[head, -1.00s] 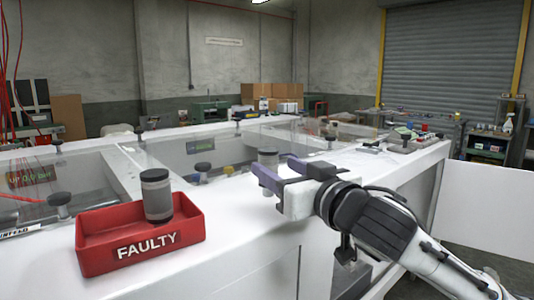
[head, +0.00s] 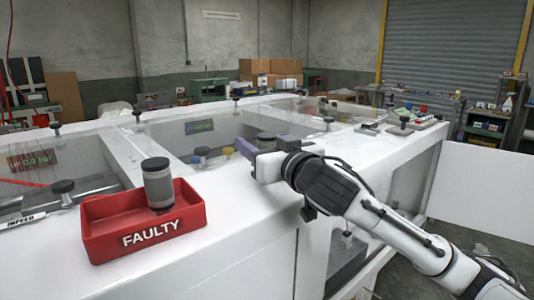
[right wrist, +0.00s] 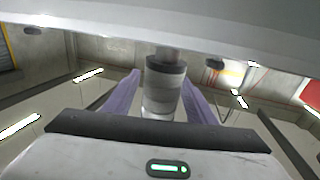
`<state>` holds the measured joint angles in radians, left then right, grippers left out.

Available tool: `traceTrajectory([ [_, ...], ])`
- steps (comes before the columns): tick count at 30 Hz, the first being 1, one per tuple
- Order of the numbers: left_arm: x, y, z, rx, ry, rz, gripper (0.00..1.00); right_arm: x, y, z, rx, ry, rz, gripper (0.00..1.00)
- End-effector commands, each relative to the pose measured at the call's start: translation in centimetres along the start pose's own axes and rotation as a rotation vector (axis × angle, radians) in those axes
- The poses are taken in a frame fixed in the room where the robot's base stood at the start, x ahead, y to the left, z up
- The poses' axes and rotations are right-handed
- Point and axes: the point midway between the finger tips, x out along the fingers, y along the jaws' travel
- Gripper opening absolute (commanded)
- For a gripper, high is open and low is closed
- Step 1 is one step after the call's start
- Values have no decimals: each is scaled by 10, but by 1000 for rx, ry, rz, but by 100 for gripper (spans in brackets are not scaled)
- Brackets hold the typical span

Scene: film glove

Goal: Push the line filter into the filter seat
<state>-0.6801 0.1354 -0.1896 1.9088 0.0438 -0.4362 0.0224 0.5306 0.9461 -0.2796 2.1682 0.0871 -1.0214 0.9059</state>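A line filter, a grey cylinder with a dark band, stands between my right gripper's purple fingers in the right wrist view (right wrist: 165,92). In the head view only its dark top (head: 266,136) shows behind the fingers. My right gripper (head: 256,147) is low over the white bench, fingers pointing left and away. The fingers look open, one on each side of the filter, with a narrow gap visible. The filter seat is hidden by the gripper, so how deep the filter sits cannot be told. My left gripper is out of view.
A red FAULTY tray (head: 148,243) holds another grey filter (head: 158,185) with a dark cap, at the front left. Clear panels and several dark knobs fill the bench (head: 232,205) behind. The bench top between tray and gripper is clear.

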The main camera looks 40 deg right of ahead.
Motion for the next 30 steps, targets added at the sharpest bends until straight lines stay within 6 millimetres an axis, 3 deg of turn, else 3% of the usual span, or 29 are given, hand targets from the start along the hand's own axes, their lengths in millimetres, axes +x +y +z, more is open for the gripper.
traceTrajectory([
  [1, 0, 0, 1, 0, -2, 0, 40, 0, 0, 0, 0, 0, 0, 42],
  [7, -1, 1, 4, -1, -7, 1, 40, 0, 0, 0, 0, 0, 0, 9],
  [19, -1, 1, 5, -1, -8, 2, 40, 0, 0, -10, 2, 3, 1, 9],
  [30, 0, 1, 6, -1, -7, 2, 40, 0, 0, -74, 4, 6, 0, 9],
])
